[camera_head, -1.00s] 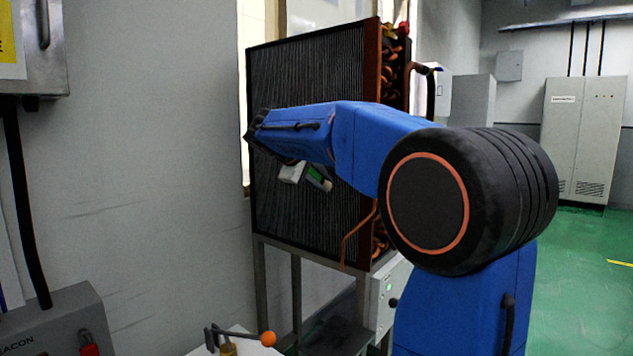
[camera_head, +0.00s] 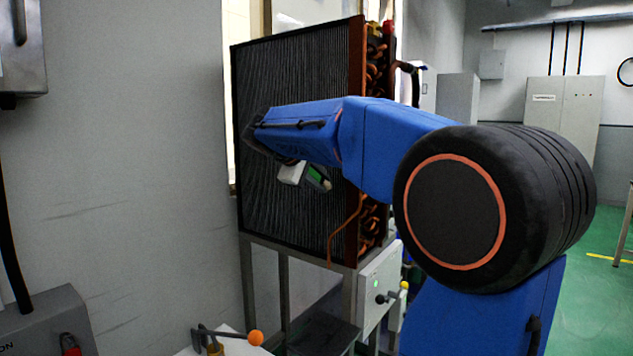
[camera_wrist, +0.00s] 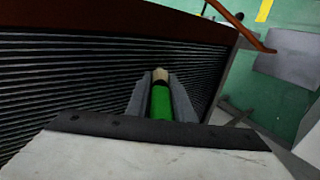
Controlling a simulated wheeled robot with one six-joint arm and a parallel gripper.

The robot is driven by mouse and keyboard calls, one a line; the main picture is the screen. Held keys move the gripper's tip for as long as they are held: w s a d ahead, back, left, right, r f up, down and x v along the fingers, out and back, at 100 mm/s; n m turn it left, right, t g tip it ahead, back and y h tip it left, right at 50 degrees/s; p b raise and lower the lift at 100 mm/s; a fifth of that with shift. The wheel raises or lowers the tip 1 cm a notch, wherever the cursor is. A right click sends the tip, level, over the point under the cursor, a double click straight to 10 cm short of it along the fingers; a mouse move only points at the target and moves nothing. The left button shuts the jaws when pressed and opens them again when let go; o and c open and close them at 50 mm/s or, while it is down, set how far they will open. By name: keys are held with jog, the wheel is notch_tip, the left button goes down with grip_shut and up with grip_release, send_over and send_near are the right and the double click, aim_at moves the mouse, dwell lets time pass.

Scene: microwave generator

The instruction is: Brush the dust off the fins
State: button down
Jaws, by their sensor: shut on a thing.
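The finned coil (camera_head: 290,90) stands upright on a metal stand, with dark fins in a black and copper-brown frame. Its fins also fill the left of the wrist view (camera_wrist: 60,90). My gripper (camera_wrist: 160,95) is shut on a brush (camera_wrist: 161,103) with a green handle, a dark band and pale bristles. In the head view the green brush (camera_head: 316,175) shows below my blue arm, in front of the fins. The bristles point along the fin face, near the right side of the coil. I cannot tell whether they touch the fins.
Copper pipes (camera_head: 345,230) run down the coil's right edge. An orange-knobbed lever (camera_head: 256,338) stands at the bottom. Green floor (camera_head: 600,225) is open at right.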

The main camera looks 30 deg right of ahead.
jog(key=shift+s+d, duration=0.25)
jog(key=shift+s, duration=0.45)
jog(key=shift+s+d, duration=0.25)
jog(key=shift+s, duration=0.4)
jog(key=shift+a, duration=0.1)
jog(key=shift+w+a, duration=1.7)
jog(key=shift+w, duration=3.4)
jog(key=shift+s+d+r, duration=0.2)
jog(key=shift+s+d, duration=0.4)
jog(key=shift+s, duration=1.1)
jog(key=shift+s+d+r, duration=0.15)
jog(key=shift+s+d, duration=0.4)
jog(key=shift+s, duration=1.15)
jog(key=shift+s+d+r, duration=0.2)
jog(key=shift+s+d, duration=0.4)
jog(key=shift+s, duration=1.1)
jog(key=shift+d, duration=0.1)
jog(key=shift+w, duration=0.1)
